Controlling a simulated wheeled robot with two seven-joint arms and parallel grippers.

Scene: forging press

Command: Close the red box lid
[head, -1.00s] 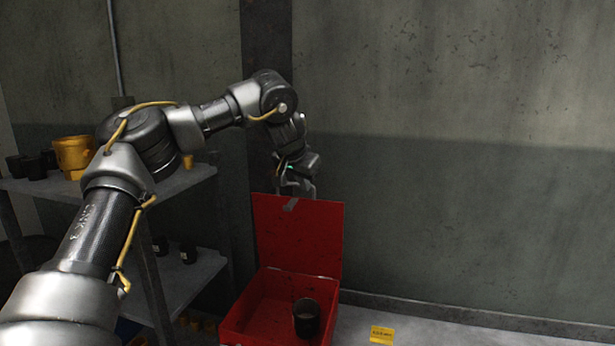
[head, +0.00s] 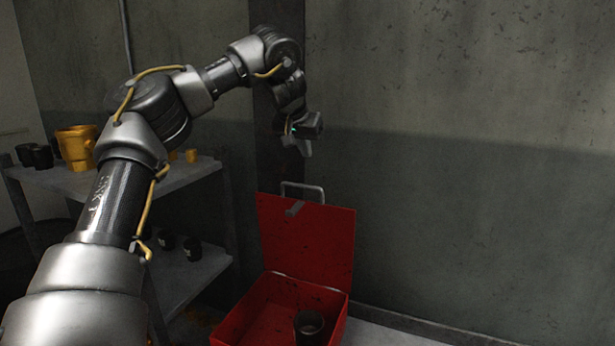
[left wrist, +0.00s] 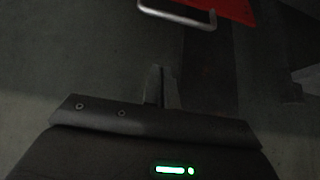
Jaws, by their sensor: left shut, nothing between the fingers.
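The red box (head: 262,312) stands at the lower middle of the head view. A dark cup (head: 309,325) sits inside the box. My left gripper (head: 304,150) is shut and empty, above the handle and apart from it. In the left wrist view the gripper (left wrist: 161,72) points toward the handle (left wrist: 178,17) and a corner of the lid (left wrist: 228,8). My right gripper is not in view.
A grey shelf (head: 185,178) at the left holds a yellow pot (head: 77,147), dark cups (head: 34,156) and small parts. A grey wall (head: 470,190) rises behind the box. The floor right of the box shows little of itself.

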